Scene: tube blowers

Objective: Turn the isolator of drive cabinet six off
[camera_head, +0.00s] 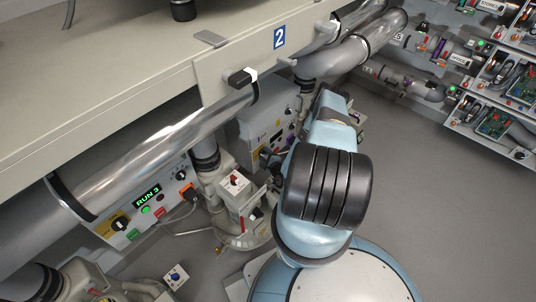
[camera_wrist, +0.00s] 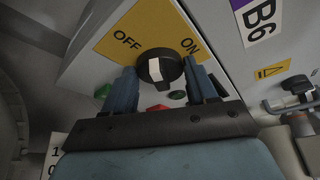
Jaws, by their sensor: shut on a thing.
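In the wrist view a black rotary isolator knob (camera_wrist: 160,67) with a white mark sits on a yellow plate (camera_wrist: 145,28) marked OFF at left and ON at right. The plate is on a pale cabinet front (camera_wrist: 80,78). My gripper (camera_wrist: 161,84) has one finger on each side of the knob and is shut on it. The white mark lies between the two words; I cannot tell exactly where it points. In the head view my arm hides the gripper and the knob.
A purple-edged B6 label (camera_wrist: 258,15) and a black handle (camera_wrist: 297,86) are to the right. A red button (camera_wrist: 158,107) lies below the knob. In the head view a RUN 3 cabinet (camera_head: 150,200) stands at left under a shiny pipe (camera_head: 150,150). Open floor (camera_head: 440,190) lies right.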

